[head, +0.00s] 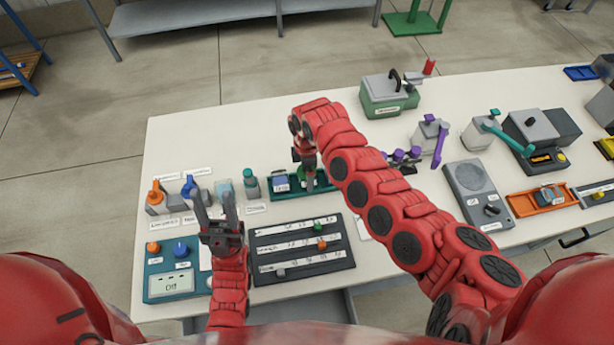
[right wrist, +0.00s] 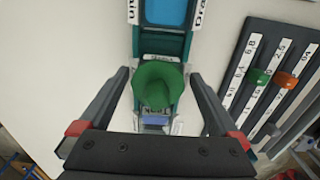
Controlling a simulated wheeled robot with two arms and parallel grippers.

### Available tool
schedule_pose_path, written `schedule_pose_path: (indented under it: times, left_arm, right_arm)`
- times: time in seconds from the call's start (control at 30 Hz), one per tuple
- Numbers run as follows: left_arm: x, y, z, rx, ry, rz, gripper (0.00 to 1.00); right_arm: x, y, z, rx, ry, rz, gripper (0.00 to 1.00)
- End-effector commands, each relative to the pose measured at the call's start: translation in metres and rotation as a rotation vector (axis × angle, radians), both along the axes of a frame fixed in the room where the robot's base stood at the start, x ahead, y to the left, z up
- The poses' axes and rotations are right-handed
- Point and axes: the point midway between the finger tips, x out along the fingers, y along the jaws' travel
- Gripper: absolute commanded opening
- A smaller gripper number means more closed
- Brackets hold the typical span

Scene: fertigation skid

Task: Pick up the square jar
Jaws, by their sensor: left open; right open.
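My right gripper (head: 308,180) points down over a dark green tray (head: 322,190) in the head view. In the right wrist view its open fingers (right wrist: 160,105) stand on either side of a round green top (right wrist: 158,86), with no visible grip on it. My left gripper (head: 215,202) is open and empty, just in front of the pale jar.
An orange valve (head: 155,195) and a blue valve (head: 189,187) stand at the left. A control box (head: 170,284) and a dark slider panel (head: 300,262) lie in front. A green-based machine (head: 389,95) stands behind. The table's back left is clear.

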Motion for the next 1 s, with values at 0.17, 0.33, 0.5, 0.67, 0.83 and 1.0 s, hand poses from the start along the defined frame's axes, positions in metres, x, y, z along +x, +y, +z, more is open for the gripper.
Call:
schedule_pose_path:
  times: [0.17,0.33,0.5,0.67,0.83,1.0]
  left_arm:
    - [0.000,0.000,0.002,0.000,0.000,0.000,0.50]
    - [0.000,0.000,0.002,0.000,0.000,0.000,0.50]
    - [0.000,0.000,0.002,0.000,0.000,0.000,0.50]
    - [0.000,0.000,0.002,0.000,0.000,0.000,0.50]
    - [0.000,0.000,0.002,0.000,0.000,0.000,0.50]
    - [0.000,0.000,0.002,0.000,0.000,0.000,0.50]
  right_arm:
    - [-0.001,0.000,-0.019,-0.003,0.003,0.001,0.97]
    - [0.000,0.000,-0.021,-0.001,0.000,0.001,0.97]
    - [0.000,0.000,-0.021,-0.001,0.000,0.000,0.83]
    - [0.000,0.000,-0.021,-0.001,0.000,0.000,0.54]
    - [0.000,0.000,-0.021,-0.001,0.000,0.000,0.24]
    - [0.000,0.000,-0.021,-0.001,-0.001,0.000,0.00]
